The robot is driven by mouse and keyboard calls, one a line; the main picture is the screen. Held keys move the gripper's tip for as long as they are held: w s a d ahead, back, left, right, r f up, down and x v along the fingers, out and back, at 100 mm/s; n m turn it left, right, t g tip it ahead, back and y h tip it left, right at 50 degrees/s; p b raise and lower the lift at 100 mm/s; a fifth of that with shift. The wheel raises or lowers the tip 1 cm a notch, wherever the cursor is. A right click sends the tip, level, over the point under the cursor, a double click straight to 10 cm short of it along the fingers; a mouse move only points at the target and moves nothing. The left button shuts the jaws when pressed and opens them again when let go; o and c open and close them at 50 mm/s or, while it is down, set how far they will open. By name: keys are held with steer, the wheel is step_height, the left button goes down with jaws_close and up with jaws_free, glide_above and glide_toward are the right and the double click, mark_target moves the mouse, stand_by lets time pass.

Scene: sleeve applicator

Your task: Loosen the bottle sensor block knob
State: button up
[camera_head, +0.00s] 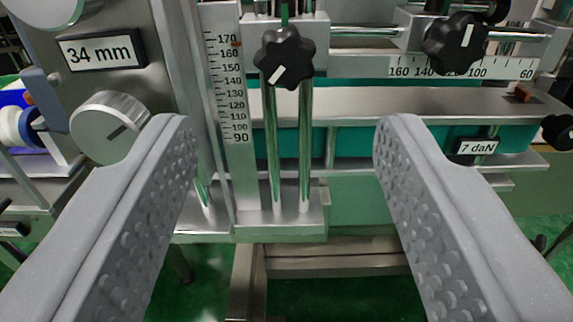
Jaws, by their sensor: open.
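Two black star knobs with white marks are in view. The other star knob (455,43) sits at the upper right, above a horizontal scale (480,69). No label tells which one belongs to the bottle sensor block. My gripper (286,128) is open and empty, its grey fingers wide apart. In the picture the centre knob lies above and between the fingertips. The fingers touch neither knob.
A round silver knob (108,127) is beside the left fingertip, below a "34 mm" label (101,52). A "7 daN" label (477,147) and a small black knob (560,131) are at the right. A metal rail (390,102) crosses behind the fingers. Green floor shows below.

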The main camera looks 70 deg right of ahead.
steer(key=v, duration=0.5)
steer(key=shift+a+b, duration=0.15)
steer(key=shift+b, duration=0.15)
